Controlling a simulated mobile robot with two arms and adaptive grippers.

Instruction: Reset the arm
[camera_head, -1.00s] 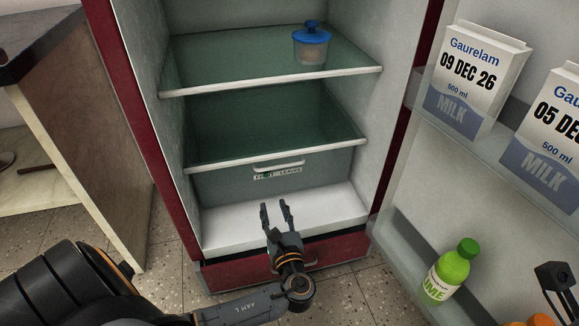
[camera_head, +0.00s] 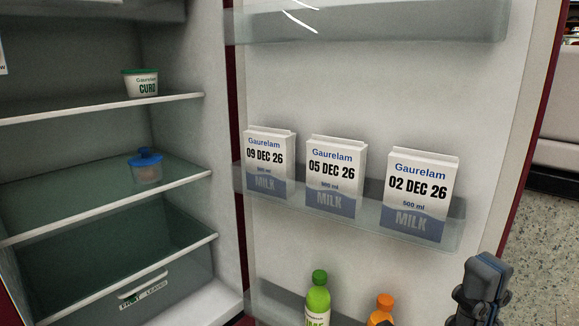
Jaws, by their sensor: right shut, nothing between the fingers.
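My right gripper (camera_head: 484,283) shows at the lower right, in front of the open fridge door. Its fingers point up and are shut with nothing between them. It is apart from the milk cartons and sits to the right of the bottles. My left gripper and arm are outside the view.
Three milk cartons (camera_head: 268,160) (camera_head: 335,175) (camera_head: 421,192) stand in the door shelf. A green bottle (camera_head: 318,297) and an orange-capped bottle (camera_head: 384,308) stand below. Inside the fridge are a curd tub (camera_head: 141,84) and a blue-lidded jar (camera_head: 146,168). Floor shows at right.

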